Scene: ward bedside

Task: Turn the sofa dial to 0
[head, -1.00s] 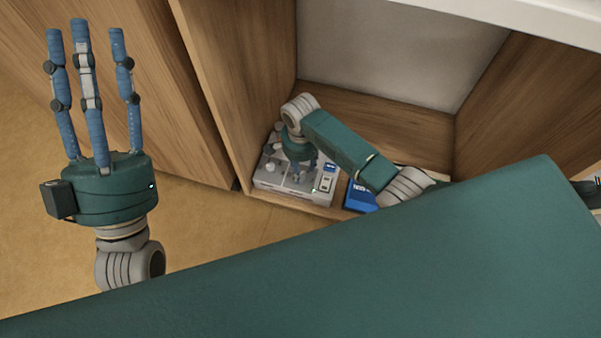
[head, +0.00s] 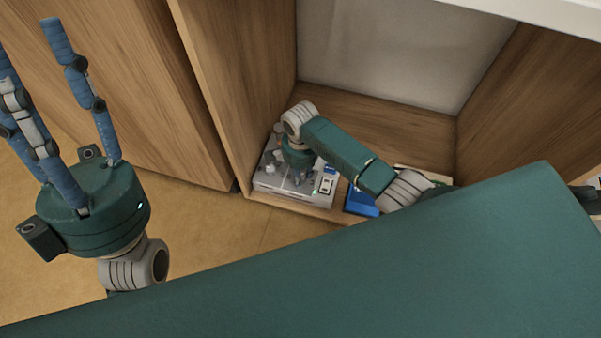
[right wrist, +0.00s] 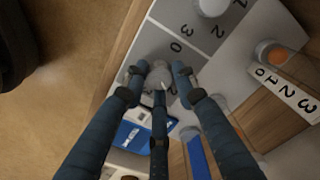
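A grey control box (head: 266,186) with dials sits in the open wooden compartment. My right gripper (head: 297,180) reaches down onto it from above. In the right wrist view, its three fingertips (right wrist: 160,78) stand closely around a grey dial knob (right wrist: 158,72) on a grey panel marked 0, 3 and 2. I cannot tell whether all the fingertips touch it. The knob's pointer and name are not readable, so I cannot confirm it is the sofa dial. My left gripper (head: 62,120) is open and empty at the left, its fingers pointing up and partly cropped.
A white knob (right wrist: 213,5) and an orange-centred knob (right wrist: 270,52) with its own number strip are nearby on the box. A blue box (head: 361,201) lies right of it. Wooden side walls (head: 225,100) enclose the compartment. Floor (head: 215,240) in front is clear.

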